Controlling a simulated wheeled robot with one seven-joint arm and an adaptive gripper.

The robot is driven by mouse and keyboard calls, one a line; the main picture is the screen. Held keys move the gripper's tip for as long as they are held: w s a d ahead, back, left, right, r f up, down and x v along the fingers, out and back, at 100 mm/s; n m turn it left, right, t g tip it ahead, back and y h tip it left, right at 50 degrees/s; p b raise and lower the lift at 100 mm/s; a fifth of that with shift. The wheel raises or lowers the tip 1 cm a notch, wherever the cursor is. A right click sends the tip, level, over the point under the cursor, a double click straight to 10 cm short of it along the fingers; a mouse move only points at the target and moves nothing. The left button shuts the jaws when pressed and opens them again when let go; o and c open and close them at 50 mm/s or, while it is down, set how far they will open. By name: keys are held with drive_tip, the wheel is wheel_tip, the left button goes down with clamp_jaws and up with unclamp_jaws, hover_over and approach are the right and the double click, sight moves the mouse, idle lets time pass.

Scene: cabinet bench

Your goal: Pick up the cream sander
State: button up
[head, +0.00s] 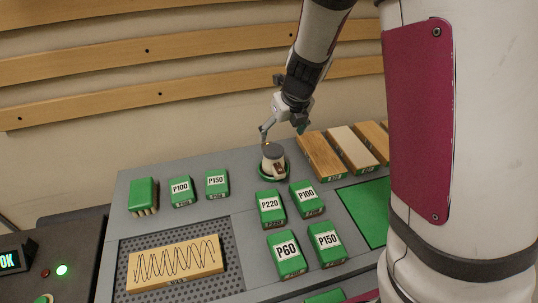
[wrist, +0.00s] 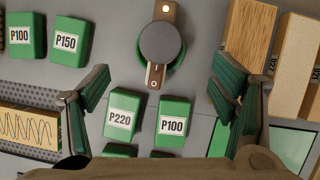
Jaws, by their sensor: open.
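The cream sander (head: 273,160) stands upright on a green round base on the grey bench top. It has a cream body and a dark grey round cap. In the wrist view the sander (wrist: 160,43) is seen from above, its cap over a green disc, with brown parts sticking out on two opposite sides. My gripper (head: 282,130) is open and empty above the sander. In the wrist view my gripper (wrist: 158,90) has its fingers wide apart, and the sander lies beyond them, near the top of the picture. Nothing is between the fingers.
Green blocks labelled P220 (head: 270,204), P100 (head: 307,197), P60 (head: 286,251) and P150 (head: 327,241) lie in front of the sander. Wooden boards (head: 321,156) lie to its right. A scribbled board (head: 175,262) sits on a perforated panel. A slatted wall stands behind.

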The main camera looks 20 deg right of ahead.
sight(274, 150)
drive_tip(key=b+x, duration=0.5)
drive_tip(key=x, duration=0.8)
drive_tip(key=shift+s+d+f, duration=0.1)
drive_tip(key=shift+s+f, duration=0.05)
drive_tip(key=shift+f, duration=0.05)
drive_tip(key=shift+r, duration=0.1)
clamp_jaws()
drive_tip(key=shift+r, duration=0.1)
wheel_tip(274, 150, up, 10)
drive_tip(key=p, duration=0.4)
